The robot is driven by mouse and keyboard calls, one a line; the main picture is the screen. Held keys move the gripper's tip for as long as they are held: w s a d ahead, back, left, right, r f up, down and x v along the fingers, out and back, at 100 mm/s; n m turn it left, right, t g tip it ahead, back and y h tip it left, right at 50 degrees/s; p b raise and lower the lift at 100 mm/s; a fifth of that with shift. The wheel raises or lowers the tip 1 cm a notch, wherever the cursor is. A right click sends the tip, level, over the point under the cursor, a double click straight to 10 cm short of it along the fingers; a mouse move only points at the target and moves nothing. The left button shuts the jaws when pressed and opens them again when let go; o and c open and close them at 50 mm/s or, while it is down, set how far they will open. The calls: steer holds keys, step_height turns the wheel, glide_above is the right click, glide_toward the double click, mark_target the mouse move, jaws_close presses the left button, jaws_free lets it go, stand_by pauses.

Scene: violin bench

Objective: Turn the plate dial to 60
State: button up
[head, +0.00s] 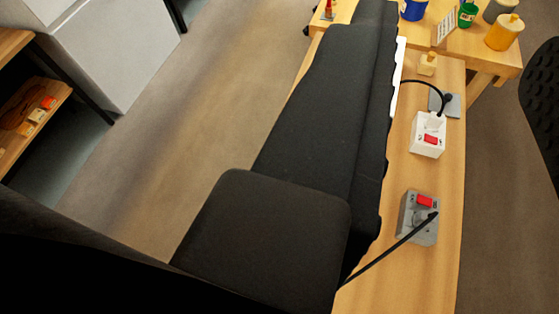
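Two small control boxes stand on the wooden bench (400,290), right of my black arm. The nearer one is a grey box (407,205) with a red switch (425,201) and a grey round part that looks like a dial (420,217); a black cable crosses it. The farther one is a white box (424,147) with a red switch (431,139). Which one carries the plate dial, and any scale or setting, is too small to tell. A flat grey plate (453,107) lies behind the white box. My gripper's fingers do not show; the arm fills the middle of the view.
A small pale block (427,65) stands farther along the bench. Blue (413,9), green (466,15) and yellow (503,33) containers stand at the far end. A dark perforated chair back (542,105) is at right. Open floor (190,140) lies left, beside a shelf (40,110).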

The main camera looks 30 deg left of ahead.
steer(key=shift+o, duration=0.3)
steer(key=shift+d, duration=0.35)
steer(key=shift+o, duration=1)
steer(key=shift+w, duration=0.1)
steer(key=w+a+f+n+g+y+p, duration=0.1)
steer(key=w+a+f+n+g, duration=0.3)
steer(key=w+f+n, duration=0.4)
steer(key=w+a+f+n+g+p, duration=0.1)
steer(key=w+a+f+n+g, duration=0.3)
steer(key=w+f+n, duration=0.5)
steer(key=a+f+n+g, duration=0.2)
steer(key=f+n, duration=0.1)
steer(key=f, duration=0.9)
steer(key=w+a+f+n+g, duration=0.1)
steer(key=a+f+n+g, duration=0.1)
steer(key=f, duration=1)
steer(key=w+a+f+n+g+h, duration=0.1)
steer(key=a+f+n+g, duration=0.1)
steer(key=f, duration=1)
steer(key=shift+w+n+g, duration=0.1)
steer(key=shift+n+g, duration=0.6)
steer(key=shift+n, duration=0.7)
